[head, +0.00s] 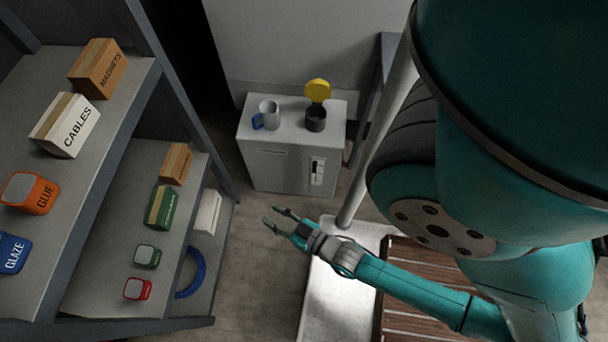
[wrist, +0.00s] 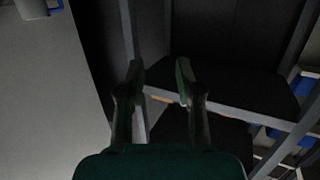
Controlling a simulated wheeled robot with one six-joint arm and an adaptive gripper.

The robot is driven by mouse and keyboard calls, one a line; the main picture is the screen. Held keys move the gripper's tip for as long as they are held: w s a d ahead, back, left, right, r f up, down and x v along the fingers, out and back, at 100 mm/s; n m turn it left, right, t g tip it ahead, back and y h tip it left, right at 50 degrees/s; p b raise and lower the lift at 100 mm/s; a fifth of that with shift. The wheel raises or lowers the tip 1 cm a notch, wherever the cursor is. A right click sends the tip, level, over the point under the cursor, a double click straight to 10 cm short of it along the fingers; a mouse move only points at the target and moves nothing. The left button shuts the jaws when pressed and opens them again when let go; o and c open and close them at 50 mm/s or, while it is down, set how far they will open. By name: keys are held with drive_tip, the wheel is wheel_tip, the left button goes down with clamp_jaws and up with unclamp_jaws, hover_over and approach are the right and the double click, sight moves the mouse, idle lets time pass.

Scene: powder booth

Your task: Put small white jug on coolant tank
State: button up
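The coolant tank (head: 285,165) looks to be the pale grey box at the back, with a gauge on its front and a dark filler neck (head: 316,119) with a raised yellow cap (head: 317,90). A small whitish jug (head: 270,113) with a blue handle stands upright on its top, left of the neck and apart from it. In the wrist view the jug is cut off at the top left corner (wrist: 32,8), on the tank's grey top (wrist: 45,90). My gripper (head: 273,217) is open and empty, in front of the tank and apart from it. Its fingers (wrist: 160,72) frame nothing close.
A shelf rack (head: 172,90) on the left holds boxes, including a cables box (head: 66,125), tins and a blue ring (head: 191,273). A pale tray-like platform (head: 335,300) and wooden slats (head: 420,318) lie below my arm. Floor shows between rack and tank.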

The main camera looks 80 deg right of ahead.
drive_tip(key=s+a+r+n+y, duration=0.2)
drive_tip(key=s+a+r+y, duration=0.1)
drive_tip(key=r, duration=0.5)
drive_tip(key=s+a+r+n+y, duration=0.2)
drive_tip(key=s+a+r, duration=0.3)
drive_tip(key=r, duration=0.4)
drive_tip(key=shift+s+a+y, duration=0.35)
drive_tip(key=shift+s+y, duration=0.15)
drive_tip(key=shift+s, duration=0.25)
drive_tip(key=shift+s, duration=0.1)
